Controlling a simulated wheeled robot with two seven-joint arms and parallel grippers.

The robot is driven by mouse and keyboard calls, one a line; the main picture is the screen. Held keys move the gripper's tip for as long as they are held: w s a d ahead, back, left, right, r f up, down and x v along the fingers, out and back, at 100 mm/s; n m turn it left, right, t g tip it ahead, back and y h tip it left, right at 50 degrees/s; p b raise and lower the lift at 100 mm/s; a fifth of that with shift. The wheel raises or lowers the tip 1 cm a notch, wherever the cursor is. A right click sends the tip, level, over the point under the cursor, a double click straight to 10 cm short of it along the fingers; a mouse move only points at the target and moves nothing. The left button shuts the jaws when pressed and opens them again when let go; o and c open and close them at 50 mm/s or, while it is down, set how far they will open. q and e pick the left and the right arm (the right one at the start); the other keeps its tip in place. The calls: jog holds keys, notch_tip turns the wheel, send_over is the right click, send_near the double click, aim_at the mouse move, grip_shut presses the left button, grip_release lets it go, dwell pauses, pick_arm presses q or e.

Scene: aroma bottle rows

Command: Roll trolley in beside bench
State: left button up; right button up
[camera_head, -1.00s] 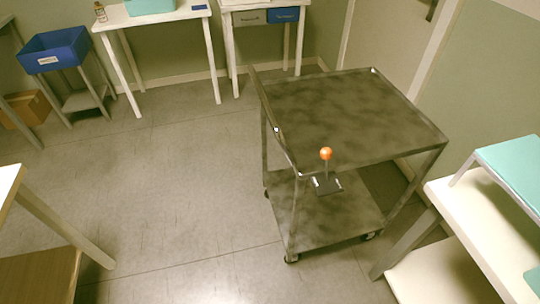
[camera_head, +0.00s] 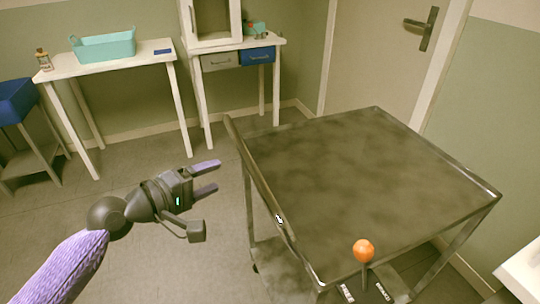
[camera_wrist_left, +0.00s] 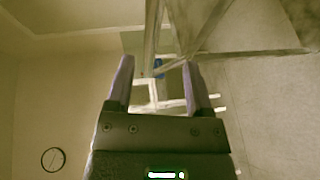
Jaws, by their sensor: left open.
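The trolley (camera_head: 375,175) is a dark, mottled metal cart with a raised handle bar (camera_head: 262,190) along its left side. It stands on the floor at the right of the head view. My left gripper (camera_head: 219,177) is open and empty, to the left of the handle bar and apart from it. In the left wrist view its two purple-grey fingers (camera_wrist_left: 158,88) stand apart with nothing between them. An orange ball-topped lever (camera_head: 364,251) shows at the trolley's near edge, above a dark base with labels. A white bench (camera_head: 523,275) is partly visible at the lower right. My right gripper is not in view.
A white table (camera_head: 120,64) with a teal bin (camera_head: 104,46) and a small bottle (camera_head: 43,60) stands at the back left. A white drawer table (camera_head: 232,50) stands beside it. A blue bin (camera_head: 16,100) is at the far left. A closed door (camera_head: 395,60) is behind the trolley. Floor left of the trolley is clear.

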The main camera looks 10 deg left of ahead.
aim_at(250, 162)
pick_arm(q)
jog(key=x, duration=0.3)
jog(key=b+x, duration=0.1)
jog(key=x, duration=0.2)
jog(key=b+x, duration=0.1)
jog(key=x, duration=0.1)
jog(key=shift+w+d+r, duration=0.15)
jog(key=shift+d+r, duration=0.05)
jog(key=shift+d, duration=0.35)
jog(key=shift+w+d, duration=0.15)
jog(key=shift+w, duration=0.15)
grip_shut()
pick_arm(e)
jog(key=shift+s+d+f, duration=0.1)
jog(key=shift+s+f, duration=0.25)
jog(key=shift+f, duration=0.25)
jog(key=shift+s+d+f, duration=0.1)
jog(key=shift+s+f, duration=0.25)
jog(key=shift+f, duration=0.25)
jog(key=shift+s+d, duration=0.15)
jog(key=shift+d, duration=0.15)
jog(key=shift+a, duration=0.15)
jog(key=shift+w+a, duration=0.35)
